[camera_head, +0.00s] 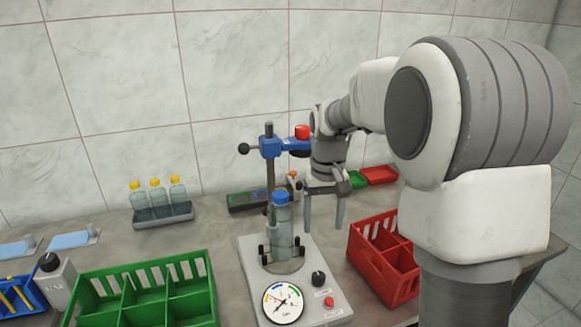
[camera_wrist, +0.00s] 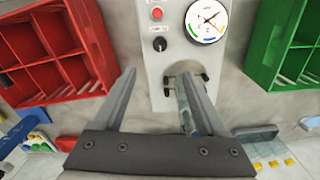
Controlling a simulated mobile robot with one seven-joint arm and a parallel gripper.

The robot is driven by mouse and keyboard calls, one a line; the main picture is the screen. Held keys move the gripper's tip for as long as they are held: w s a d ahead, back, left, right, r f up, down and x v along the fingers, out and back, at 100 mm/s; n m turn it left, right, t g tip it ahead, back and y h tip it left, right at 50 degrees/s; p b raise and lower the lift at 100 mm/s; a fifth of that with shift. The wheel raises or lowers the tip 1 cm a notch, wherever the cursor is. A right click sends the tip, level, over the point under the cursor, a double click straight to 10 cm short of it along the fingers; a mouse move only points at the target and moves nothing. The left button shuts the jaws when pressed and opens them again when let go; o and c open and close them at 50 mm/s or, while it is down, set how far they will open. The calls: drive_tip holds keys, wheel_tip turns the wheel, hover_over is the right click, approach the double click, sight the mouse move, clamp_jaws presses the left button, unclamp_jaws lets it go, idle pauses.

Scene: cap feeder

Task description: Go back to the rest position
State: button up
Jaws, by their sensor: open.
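My gripper (camera_head: 324,226) hangs with its fingers pointing down, to the right of the capping stand. Its fingers are apart with nothing between them. In the wrist view the two fingers (camera_wrist: 158,98) reach over the grey counter beside the stand's base plate. A clear bottle with a blue cap (camera_head: 281,198) stands upright in the stand's clamp. In the wrist view the bottle (camera_wrist: 184,106) is mostly hidden behind one finger. The stand (camera_head: 270,185) has a blue head and a red knob above the bottle.
A green divided crate (camera_head: 210,285) is at the front left, and a red divided crate (camera_head: 362,257) is to the right of the stand. A grey rack (camera_head: 150,222) holds yellow-capped bottles at the back left. The base plate carries a dial gauge (camera_head: 283,303). A tiled wall is behind.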

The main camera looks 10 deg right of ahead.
drive_tip(key=s+r+t+p, duration=0.2)
drive_tip(key=s+r, duration=0.4)
drive_tip(key=s, duration=0.5)
drive_tip(key=s+r+t+p, duration=0.3)
drive_tip(key=s+r, duration=0.4)
drive_tip(key=s, duration=0.5)
drive_tip(key=shift+s+r+t, duration=0.2)
drive_tip(key=shift+r+t, duration=0.05)
drive_tip(key=shift+t, duration=0.05)
